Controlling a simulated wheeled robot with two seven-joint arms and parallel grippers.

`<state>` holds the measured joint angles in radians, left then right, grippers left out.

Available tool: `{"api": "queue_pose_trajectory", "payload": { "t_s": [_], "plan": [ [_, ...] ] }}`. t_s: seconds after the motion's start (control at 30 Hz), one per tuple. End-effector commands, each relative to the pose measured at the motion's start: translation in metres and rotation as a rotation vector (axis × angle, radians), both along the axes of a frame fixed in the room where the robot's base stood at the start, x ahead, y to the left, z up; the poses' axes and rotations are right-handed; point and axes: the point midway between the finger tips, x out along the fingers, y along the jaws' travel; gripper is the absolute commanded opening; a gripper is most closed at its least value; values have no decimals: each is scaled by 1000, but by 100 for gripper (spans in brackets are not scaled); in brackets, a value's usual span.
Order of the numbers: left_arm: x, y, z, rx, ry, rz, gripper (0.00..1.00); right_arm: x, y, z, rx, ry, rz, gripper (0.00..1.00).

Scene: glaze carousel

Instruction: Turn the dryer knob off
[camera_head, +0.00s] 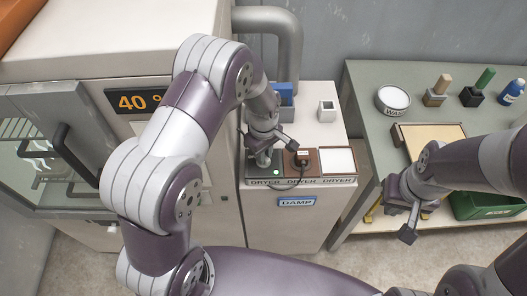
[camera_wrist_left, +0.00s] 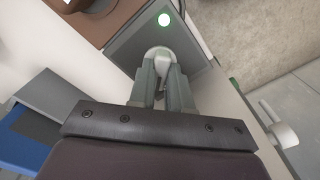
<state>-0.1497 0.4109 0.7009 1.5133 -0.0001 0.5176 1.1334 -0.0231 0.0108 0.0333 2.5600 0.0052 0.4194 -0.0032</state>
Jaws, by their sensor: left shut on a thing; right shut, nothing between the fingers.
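The dryer panel at the left of the cabinet top is dark grey (camera_head: 251,171), with a lit green light (camera_head: 276,172). It also shows in the left wrist view (camera_wrist_left: 127,47), where its green light (camera_wrist_left: 164,20) glows. My left gripper (camera_head: 263,153) is over this panel. In the left wrist view its fingers (camera_wrist_left: 163,80) are shut on a pale grey knob (camera_wrist_left: 159,54). The gripper mostly hides the knob in the head view. My right gripper (camera_head: 407,218) is shut and empty, in front of the grey table.
A blue object (camera_head: 285,92) and a small white block (camera_head: 327,111) stand behind. A kiln-like cabinet reading 40 (camera_head: 135,101) is left. A grey table (camera_head: 375,72) is right.

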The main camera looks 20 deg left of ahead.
Motion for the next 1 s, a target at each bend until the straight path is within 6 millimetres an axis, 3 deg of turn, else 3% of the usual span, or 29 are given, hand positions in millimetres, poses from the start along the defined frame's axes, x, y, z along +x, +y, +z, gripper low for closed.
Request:
{"api": "queue_pose_trajectory", "payload": {
  "t_s": [0.6, 1.0],
  "plan": [
    [1, 0, 2, 0, -3, 563, 0, 0, 0, 11, 0, 0, 0, 0],
    [1, 0, 2, -1, -4, 808, 0, 0, 0, 14, 0, 0, 0, 0]
  ]
}}
